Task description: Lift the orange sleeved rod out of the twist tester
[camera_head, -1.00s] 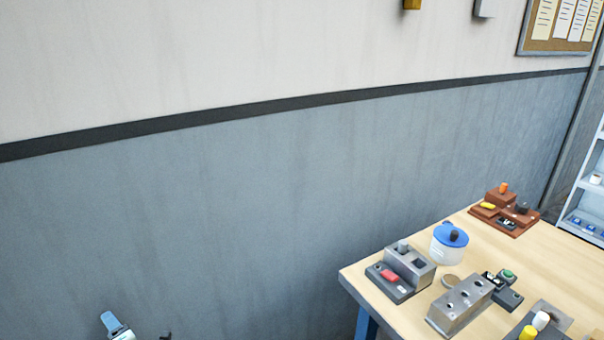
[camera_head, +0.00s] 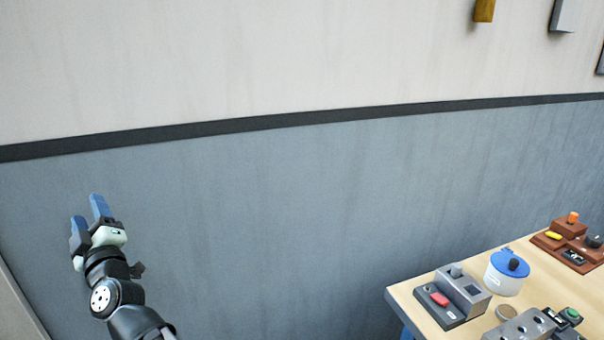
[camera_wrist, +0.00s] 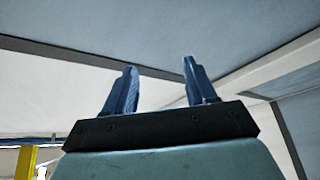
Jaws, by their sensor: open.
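A small orange piece (camera_head: 573,217) stands on top of a brown stepped device (camera_head: 567,248) at the far right of the head view. I cannot tell at this size whether it is the sleeved rod, or which device is the twist tester. My gripper (camera_head: 88,213) is at the far left of the head view, raised in front of the grey wall and well away from the table. Its two blue fingers are apart and empty. They also show in the wrist view (camera_wrist: 158,68), pointing up with nothing between them.
The wooden table (camera_head: 408,300) fills the lower right. On it are a grey device with a red button (camera_head: 439,299), a white pot with a blue lid (camera_head: 508,273) and a metal block with holes (camera_head: 521,327). The space between my gripper and the table looks clear.

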